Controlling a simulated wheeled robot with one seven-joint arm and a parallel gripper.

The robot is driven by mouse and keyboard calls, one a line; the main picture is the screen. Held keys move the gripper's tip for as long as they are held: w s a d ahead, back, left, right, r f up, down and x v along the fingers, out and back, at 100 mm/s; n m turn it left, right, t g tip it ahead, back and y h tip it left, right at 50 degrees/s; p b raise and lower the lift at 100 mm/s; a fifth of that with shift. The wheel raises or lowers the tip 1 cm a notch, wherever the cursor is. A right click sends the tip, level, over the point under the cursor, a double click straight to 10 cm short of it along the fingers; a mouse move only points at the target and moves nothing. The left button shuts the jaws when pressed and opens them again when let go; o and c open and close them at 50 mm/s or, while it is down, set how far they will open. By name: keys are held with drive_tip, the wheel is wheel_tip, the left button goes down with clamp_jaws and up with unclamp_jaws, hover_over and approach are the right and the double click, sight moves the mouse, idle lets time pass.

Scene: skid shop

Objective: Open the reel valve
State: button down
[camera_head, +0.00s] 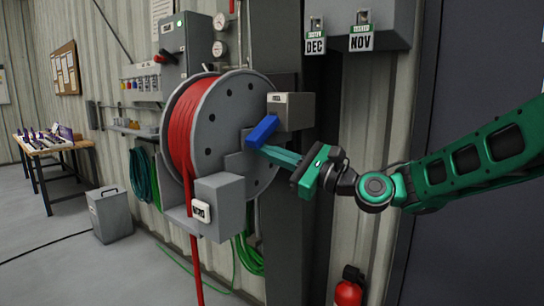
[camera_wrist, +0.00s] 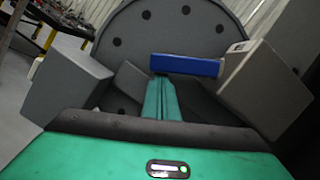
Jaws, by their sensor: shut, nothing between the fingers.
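The reel (camera_head: 235,110) is a grey disc with a red hose wound behind it, mounted at the wall in the head view. Its blue valve handle (camera_head: 262,131) sits at the disc's middle right, tilted, beside a grey labelled box (camera_head: 291,110). In the wrist view the blue handle (camera_wrist: 187,64) lies almost level across the picture. My gripper (camera_head: 272,152) is shut and empty, with its green fingertips at or just beside the handle. In the wrist view the fingertips (camera_wrist: 161,82) end just below the handle's left part; I cannot tell if they touch it.
A grey box labelled "ZERO" (camera_head: 219,207) juts out below the reel. The red hose hangs to the floor. A grey bin (camera_head: 109,214) and a wooden table (camera_head: 55,147) stand at left. A red extinguisher (camera_head: 349,289) stands at lower right. Tags hang from a grey box above.

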drive_tip(key=shift+s+r, duration=0.1)
drive_tip(key=shift+r, duration=0.05)
drive_tip(key=m, duration=0.1)
drive_tip(key=s+r+m, duration=0.1)
drive_tip(key=shift+a+r+m+t, duration=0.15)
drive_tip(key=shift+a+m+t, duration=0.15)
drive_tip(key=shift+a+m, duration=0.1)
drive_tip(key=shift+s+r, duration=0.25)
drive_tip(key=shift+r, duration=0.4)
drive_tip(key=r, duration=0.1)
drive_tip(key=s+a+r, duration=0.1)
drive_tip(key=r, duration=0.1)
drive_tip(key=shift+a, duration=0.2)
wheel_tip(320, 180, up, 4)
hover_over(260, 140)
drive_tip(key=s, duration=0.1)
drive_tip(key=shift+a+r, duration=0.1)
drive_tip(key=shift+r, duration=0.2)
